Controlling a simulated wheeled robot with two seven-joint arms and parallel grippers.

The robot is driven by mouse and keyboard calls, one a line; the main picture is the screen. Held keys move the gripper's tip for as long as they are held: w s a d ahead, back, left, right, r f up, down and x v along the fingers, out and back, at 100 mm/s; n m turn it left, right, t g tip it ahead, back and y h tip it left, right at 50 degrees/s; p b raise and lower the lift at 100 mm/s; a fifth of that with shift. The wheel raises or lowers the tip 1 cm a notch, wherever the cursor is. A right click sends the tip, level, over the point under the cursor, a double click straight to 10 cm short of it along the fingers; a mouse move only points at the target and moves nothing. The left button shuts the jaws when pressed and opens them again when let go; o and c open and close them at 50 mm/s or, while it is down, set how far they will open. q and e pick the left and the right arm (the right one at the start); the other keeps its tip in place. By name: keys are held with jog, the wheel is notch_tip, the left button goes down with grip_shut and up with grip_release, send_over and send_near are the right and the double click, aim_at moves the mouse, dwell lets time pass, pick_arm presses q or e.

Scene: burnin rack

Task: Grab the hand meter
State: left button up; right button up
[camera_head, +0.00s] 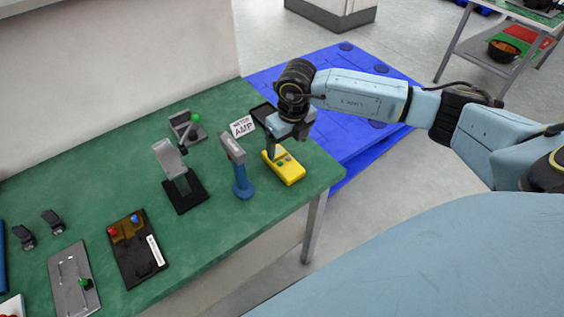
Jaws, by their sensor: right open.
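The hand meter looks to be the yellow device (290,172) with a dark and green face, lying on the green table near its right end. My right gripper (273,153) reaches in from the right and points down at the meter's far left end. It is open, with a finger at or just over the meter; I cannot tell whether they touch. Part of the meter's far end is hidden by the gripper. My left gripper is not in view.
A blue-handled tool (242,187) stands just left of the meter. A grey stand on a black base (185,196) and a black panel (140,262) are further left. The green table's (218,232) front edge is clear.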

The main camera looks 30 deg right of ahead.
aim_at(282, 160)
jog(key=shift+w+f, duration=0.1)
jog(key=shift+f, duration=0.55)
jog(key=shift+w+a+f, duration=0.1)
jog(key=shift+w+f, duration=0.05)
jog(key=shift+f, duration=0.4)
jog(key=shift+w+a+f, duration=0.1)
jog(key=shift+f, duration=0.4)
jog(key=shift+w+f, duration=0.2)
jog(key=shift+f, duration=0.45)
jog(key=shift+w+f, duration=0.15)
jog(key=shift+f, duration=0.95)
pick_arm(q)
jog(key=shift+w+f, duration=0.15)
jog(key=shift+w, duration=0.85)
pick_arm(e)
jog(key=shift+w, duration=0.1)
jog(key=c, duration=1.2)
